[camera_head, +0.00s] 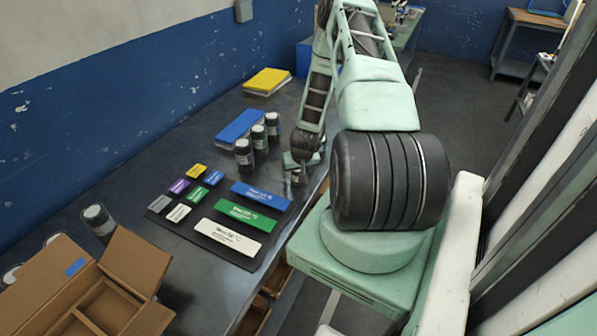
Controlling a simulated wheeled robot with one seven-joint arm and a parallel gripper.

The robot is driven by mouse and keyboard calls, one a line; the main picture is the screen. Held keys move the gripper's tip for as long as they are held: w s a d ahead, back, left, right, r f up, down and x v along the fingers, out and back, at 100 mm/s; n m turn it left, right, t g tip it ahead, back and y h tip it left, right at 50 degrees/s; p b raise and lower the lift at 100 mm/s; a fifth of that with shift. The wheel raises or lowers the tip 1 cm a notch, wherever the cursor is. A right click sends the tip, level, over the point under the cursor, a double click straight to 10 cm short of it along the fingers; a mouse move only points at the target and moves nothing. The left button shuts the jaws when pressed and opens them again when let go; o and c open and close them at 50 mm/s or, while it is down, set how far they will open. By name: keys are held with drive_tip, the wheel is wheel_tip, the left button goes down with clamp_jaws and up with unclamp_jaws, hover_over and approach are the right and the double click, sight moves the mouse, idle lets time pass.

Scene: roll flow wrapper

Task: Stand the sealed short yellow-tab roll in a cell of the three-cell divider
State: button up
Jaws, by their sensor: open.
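My gripper (303,160) is open at the far end of my arm, low over the right edge of the dark table. A dark roll with a pale label (297,177) shows just below it; I cannot tell whether the jaws touch or surround it. Several similar dark rolls with pale labels stand upright left of the gripper, such as one roll (243,155) beside the blue block. No yellow tab can be made out on any roll. An open cardboard box with inner dividers (78,303) sits at the bottom left; its cells are partly cut off by the frame.
A dark mat (239,260) holds coloured labelled cards. A blue block (239,128) and a yellow block (267,80) lie farther back. My arm covers the right.

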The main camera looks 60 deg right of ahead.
drive_tip(key=shift+w+d+f, duration=0.1)
drive_tip(key=shift+w+f, duration=0.05)
drive_tip(key=shift+f, duration=0.25)
drive_tip(key=c, duration=1.1)
drive_tip(key=shift+c, duration=0.6)
drive_tip(key=shift+r, duration=0.1)
